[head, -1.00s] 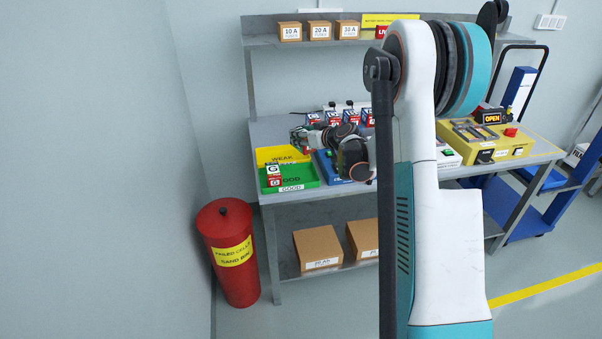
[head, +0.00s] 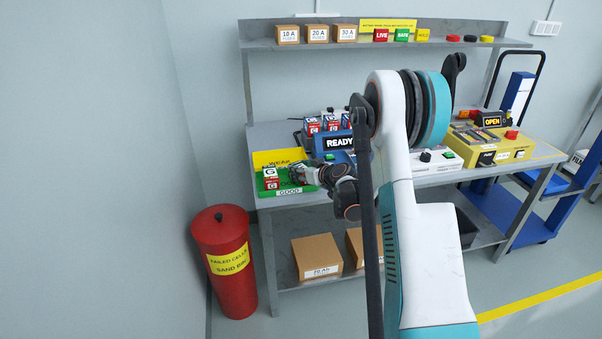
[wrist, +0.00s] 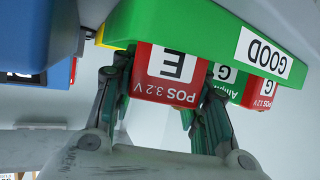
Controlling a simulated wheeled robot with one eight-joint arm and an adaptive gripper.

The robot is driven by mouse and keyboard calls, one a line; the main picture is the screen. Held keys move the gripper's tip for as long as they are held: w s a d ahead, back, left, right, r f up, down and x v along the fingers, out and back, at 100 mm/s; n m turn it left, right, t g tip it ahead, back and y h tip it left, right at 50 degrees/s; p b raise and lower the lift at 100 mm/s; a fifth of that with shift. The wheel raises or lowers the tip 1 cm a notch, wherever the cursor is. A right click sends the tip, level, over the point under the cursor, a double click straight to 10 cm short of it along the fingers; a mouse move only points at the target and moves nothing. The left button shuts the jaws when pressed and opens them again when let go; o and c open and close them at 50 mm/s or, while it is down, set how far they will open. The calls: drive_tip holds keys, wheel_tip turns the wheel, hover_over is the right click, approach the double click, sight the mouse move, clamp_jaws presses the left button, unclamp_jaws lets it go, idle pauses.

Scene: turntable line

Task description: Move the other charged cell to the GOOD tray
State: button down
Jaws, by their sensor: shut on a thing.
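The green GOOD tray (head: 289,191) sits at the bench's left front; its rim also shows upside down in the wrist view (wrist: 205,25). Red-and-white cells marked G (head: 270,178) stand in its left part, and G labels also show in the wrist view (wrist: 265,88). My gripper (head: 299,176) is over the tray's right part, right of those cells. In the wrist view its fingers are shut on a red-and-white cell (wrist: 172,72) marked E and POS 3.2 V. The head view mostly hides this cell. I cannot tell whether it touches the tray floor.
The yellow WEAK tray (head: 270,158) lies behind the GOOD tray. More cells (head: 312,126) stand behind my gripper, beside a blue unit reading READY (head: 339,143). A yellow station reading OPEN (head: 492,122) is at right. A red sand bin (head: 224,262) stands on the floor at left.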

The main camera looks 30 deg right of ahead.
drive_tip(key=shift+r, duration=0.1)
drive_tip(key=c, duration=0.9)
unclamp_jaws()
drive_tip(key=shift+c, duration=0.2)
drive_tip(key=shift+s+r, duration=0.1)
drive_tip(key=shift+s, duration=0.05)
drive_tip(key=p+v, duration=0.4)
drive_tip(key=v, duration=0.7)
drive_tip(key=shift+s, duration=0.35)
drive_tip(key=shift+r, duration=0.1)
